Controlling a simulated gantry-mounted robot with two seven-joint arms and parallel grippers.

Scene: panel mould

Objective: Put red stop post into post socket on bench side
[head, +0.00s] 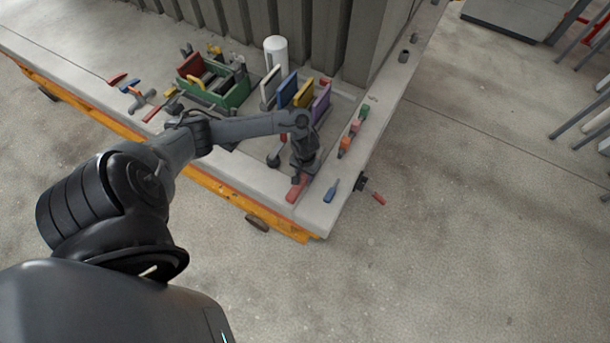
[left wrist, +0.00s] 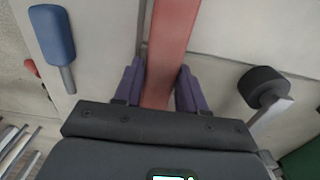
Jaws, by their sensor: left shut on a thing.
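The red stop post (head: 296,191) shows in the head view as a red bar at the near corner of the bench top. My left gripper (head: 300,179) is over it, pointing down, and is shut on it. In the left wrist view the red stop post (left wrist: 172,40) runs up between the two purple fingers of the left gripper (left wrist: 160,72). Its end beneath the gripper is hidden. A dark fitting (head: 361,183) sits at the bench's right side; I cannot tell whether it is the post socket. My right gripper is not in view.
A blue-handled tool (head: 330,191) lies right of the post, also in the left wrist view (left wrist: 52,35). A black-headed tool (left wrist: 262,87) lies on the other side. Coloured panels (head: 320,101) and a green crate (head: 232,94) stand behind. A small red piece (head: 379,198) shows beyond the bench edge.

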